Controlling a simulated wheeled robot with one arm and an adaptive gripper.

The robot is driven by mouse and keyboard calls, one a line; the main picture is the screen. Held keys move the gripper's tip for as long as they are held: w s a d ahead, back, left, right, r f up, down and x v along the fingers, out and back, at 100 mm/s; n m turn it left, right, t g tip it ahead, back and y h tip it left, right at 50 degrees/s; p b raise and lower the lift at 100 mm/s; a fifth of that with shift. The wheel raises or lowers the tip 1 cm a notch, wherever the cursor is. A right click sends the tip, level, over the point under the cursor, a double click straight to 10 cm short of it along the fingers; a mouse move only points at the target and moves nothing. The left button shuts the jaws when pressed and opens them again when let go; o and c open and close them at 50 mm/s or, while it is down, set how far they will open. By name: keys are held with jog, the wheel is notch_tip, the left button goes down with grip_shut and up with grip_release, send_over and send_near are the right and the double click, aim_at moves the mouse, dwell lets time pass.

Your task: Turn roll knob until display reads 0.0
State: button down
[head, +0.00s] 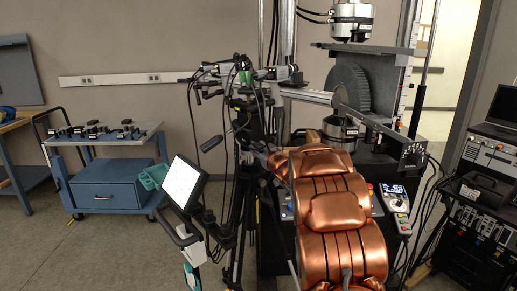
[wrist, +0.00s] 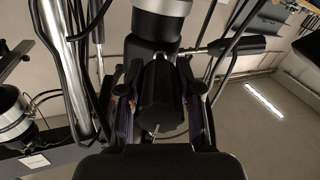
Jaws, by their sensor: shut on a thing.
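In the wrist view, a black knob (wrist: 161,92) with a small pale pin or mark at its near end sits between the two fingers of my gripper (wrist: 160,108). The fingers are shut on it from both sides. A silver and black cylinder is just beyond the knob. In the head view, my copper arm reaches towards the testing machine and hides most of my gripper and the knob. A bright white screen (head: 183,183) stands left of the arm, and a small handset with a lit display (head: 393,196) is right of it. I cannot read either one.
Tripods with cameras and cables (head: 245,100) stand close to the left of my arm. The testing machine frame (head: 400,85) rises behind it. A blue cart (head: 108,185) is at left, and a rack of electronics (head: 488,190) at right. The floor at front left is clear.

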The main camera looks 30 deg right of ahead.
jog(key=shift+r+p, duration=0.15)
jog(key=shift+p, duration=0.15)
jog(key=m+p, duration=0.1)
jog(key=p, duration=0.1)
jog(key=m+p, duration=0.1)
jog(key=p, duration=0.1)
jog(key=shift+r+m, duration=0.25)
jog(key=shift+m, duration=0.15)
jog(key=m+p, duration=0.3)
jog(key=shift+y, duration=0.3)
jog(key=shift+d+f+m+p, duration=0.1)
jog(key=shift+f+m+p, duration=0.15)
jog(key=shift+m+p, duration=0.8)
jog(key=shift+m, duration=0.25)
jog(key=c, duration=0.8)
grip_release()
jog(key=shift+f, duration=0.1)
jog(key=shift+o, duration=0.2)
